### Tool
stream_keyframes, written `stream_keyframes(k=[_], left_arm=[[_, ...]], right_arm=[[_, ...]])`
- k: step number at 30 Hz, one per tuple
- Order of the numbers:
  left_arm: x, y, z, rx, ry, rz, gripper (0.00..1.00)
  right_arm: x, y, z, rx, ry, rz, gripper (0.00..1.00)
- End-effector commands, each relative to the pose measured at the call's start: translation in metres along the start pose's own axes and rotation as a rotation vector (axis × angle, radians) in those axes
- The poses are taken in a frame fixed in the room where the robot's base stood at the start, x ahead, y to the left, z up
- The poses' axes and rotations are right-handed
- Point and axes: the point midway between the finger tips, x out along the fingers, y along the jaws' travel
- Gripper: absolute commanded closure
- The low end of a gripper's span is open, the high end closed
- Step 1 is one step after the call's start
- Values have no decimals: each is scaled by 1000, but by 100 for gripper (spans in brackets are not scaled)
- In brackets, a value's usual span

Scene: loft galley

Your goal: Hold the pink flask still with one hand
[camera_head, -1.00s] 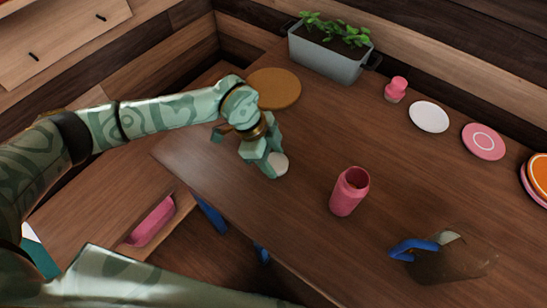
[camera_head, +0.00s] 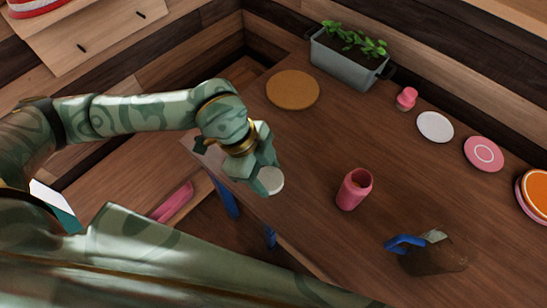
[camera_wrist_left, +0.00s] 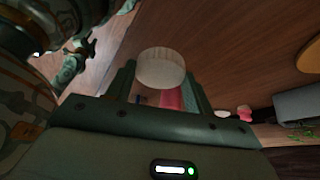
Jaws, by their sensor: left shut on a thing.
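The pink flask (camera_head: 352,190) stands upright on the wooden table, right of my left gripper in the head view. Its top is open, with no lid on it. My left gripper (camera_head: 262,176) is shut on a round white lid (camera_head: 271,180), held near the table's front edge and apart from the flask. In the left wrist view, the lid (camera_wrist_left: 160,68) sits between the fingers, and a pink shape (camera_wrist_left: 171,99) shows behind it. A green patterned part at the wrist view's left looks like my other arm; its jaw state is unclear.
A jug with a blue handle (camera_head: 405,241) is right of the flask. A round wooden board (camera_head: 293,90), a planter (camera_head: 345,62), a small pink bottle (camera_head: 406,98), a white plate (camera_head: 435,127) and a pink plate (camera_head: 483,153) stand farther back. The table around the flask is clear.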

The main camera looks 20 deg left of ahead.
Motion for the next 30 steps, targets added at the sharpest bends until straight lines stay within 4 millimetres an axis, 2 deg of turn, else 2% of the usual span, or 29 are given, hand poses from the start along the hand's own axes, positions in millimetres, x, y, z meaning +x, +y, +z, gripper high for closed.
stream_keyframes(k=[7,17,20,23,27,30], left_arm=[[-5,10,-1,-1,0,0,68],[-4,10,0,-1,0,-1,68],[-10,5,1,-21,-2,-12,68],[-32,-11,5,-105,-10,-50,68],[-84,-39,15,-297,-15,-131,68],[-120,-52,22,-425,-11,-182,68]], right_arm=[[-3,0,-1,0,2,1,64],[-3,0,-1,0,2,1,64],[-3,0,-1,0,2,1,64],[-3,0,-1,0,2,1,64],[-3,0,-1,0,2,1,64],[-3,0,-1,0,2,1,64]])
